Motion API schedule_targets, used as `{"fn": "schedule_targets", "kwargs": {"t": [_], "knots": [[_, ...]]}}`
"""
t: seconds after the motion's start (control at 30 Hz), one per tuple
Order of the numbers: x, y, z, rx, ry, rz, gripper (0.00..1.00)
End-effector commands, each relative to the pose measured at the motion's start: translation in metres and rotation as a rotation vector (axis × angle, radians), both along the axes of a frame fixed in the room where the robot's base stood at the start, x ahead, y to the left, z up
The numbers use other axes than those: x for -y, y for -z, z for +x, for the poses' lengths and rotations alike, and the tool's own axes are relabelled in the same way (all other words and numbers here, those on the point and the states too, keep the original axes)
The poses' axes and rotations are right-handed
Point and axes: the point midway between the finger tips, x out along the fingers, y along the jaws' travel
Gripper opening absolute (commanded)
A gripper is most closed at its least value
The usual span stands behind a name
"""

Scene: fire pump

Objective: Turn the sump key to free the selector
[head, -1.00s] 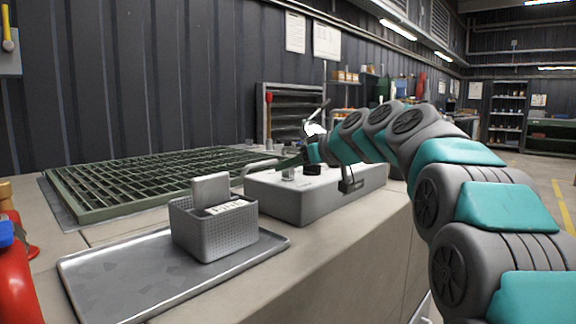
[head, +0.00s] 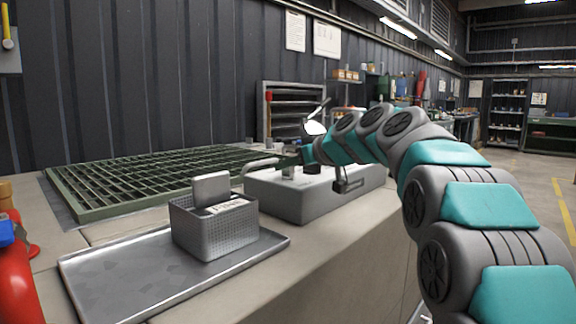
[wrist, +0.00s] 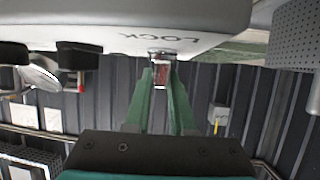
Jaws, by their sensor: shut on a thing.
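A grey box (head: 300,203) stands on the bench, with the word LOCK (wrist: 160,37) on its face, upside down in the wrist view. My gripper (head: 296,160) is low over the top of the box at its far side. In the wrist view its green fingers (wrist: 160,80) are closed around a small metal and reddish piece beside the LOCK marking, which appears to be the sump key (wrist: 161,60). The fingers hide part of it. I cannot tell which is the selector.
A perforated grey basket (head: 212,232) holding a plate and a pale block stands on a metal tray (head: 100,285) in front. A green grating (head: 130,185) lies behind it. A red cylinder (head: 15,275) stands at the left edge.

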Motion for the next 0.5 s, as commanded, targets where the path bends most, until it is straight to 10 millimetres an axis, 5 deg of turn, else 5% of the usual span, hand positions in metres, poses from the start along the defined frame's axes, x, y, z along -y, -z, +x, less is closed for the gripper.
{"fn": "schedule_targets", "kwargs": {"t": [0.5], "knots": [[-0.0032,-0.0006,-0.0001,0.003,-0.048,0.004,0.00]]}}
